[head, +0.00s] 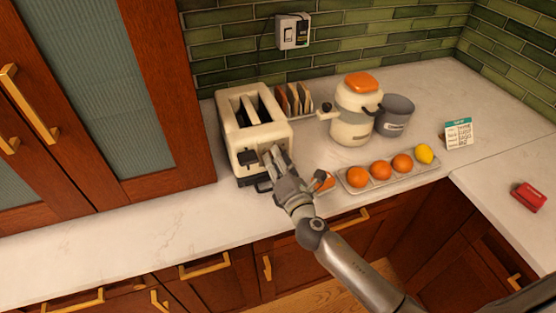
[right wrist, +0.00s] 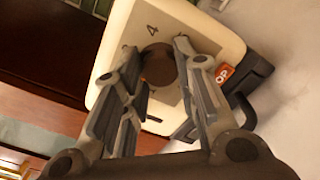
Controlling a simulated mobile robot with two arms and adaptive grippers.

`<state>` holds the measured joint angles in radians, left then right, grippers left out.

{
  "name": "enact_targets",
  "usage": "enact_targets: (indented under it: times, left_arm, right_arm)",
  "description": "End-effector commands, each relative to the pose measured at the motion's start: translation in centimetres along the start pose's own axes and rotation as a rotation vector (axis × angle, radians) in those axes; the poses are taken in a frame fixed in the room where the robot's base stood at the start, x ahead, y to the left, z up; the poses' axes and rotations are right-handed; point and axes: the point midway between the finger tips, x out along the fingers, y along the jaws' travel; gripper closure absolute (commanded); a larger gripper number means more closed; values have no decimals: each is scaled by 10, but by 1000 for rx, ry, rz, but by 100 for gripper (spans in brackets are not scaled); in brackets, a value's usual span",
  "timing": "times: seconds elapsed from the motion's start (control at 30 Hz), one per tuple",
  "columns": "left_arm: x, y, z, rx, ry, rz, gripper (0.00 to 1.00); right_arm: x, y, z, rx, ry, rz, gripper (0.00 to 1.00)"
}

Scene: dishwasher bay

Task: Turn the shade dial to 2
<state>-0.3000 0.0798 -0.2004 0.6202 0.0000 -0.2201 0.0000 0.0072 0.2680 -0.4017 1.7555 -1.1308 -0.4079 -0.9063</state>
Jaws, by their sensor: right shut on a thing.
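The cream toaster (head: 254,132) stands on the counter at the left in the head view, with two slots on top and a dark lever on its front. In the right wrist view the toaster's front (right wrist: 205,40) shows a round brown shade dial (right wrist: 158,66) with the numeral 4 above it. My right gripper (head: 273,156) is at the toaster's front, its fingers (right wrist: 165,68) on both sides of the dial and shut on it. The dial's pointer and the numeral 2 cannot be made out. My left gripper is not in view.
A toast rack (head: 294,99), a cream juicer with an orange top (head: 351,125) and a grey canister (head: 395,116) stand behind. A tray (head: 352,186) of oranges and a lemon lies right of my arm. The counter's left front is clear.

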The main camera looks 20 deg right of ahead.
Motion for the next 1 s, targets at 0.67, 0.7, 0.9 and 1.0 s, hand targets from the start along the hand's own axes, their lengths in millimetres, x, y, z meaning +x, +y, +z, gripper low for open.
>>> enact_targets:
  times: [0.67, 0.7, 0.9, 1.0]
  left_arm:
    - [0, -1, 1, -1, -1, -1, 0]
    - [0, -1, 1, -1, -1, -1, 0]
    - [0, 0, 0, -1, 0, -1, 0]
    - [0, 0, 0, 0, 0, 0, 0]
  right_arm:
    - [-7, -1, -1, 2, 2, -2, 49]
    - [-11, -1, -1, 2, 2, -2, 49]
    - [-47, -2, -1, 2, 3, -3, 49]
    - [-67, -2, -1, 2, 3, -3, 49]
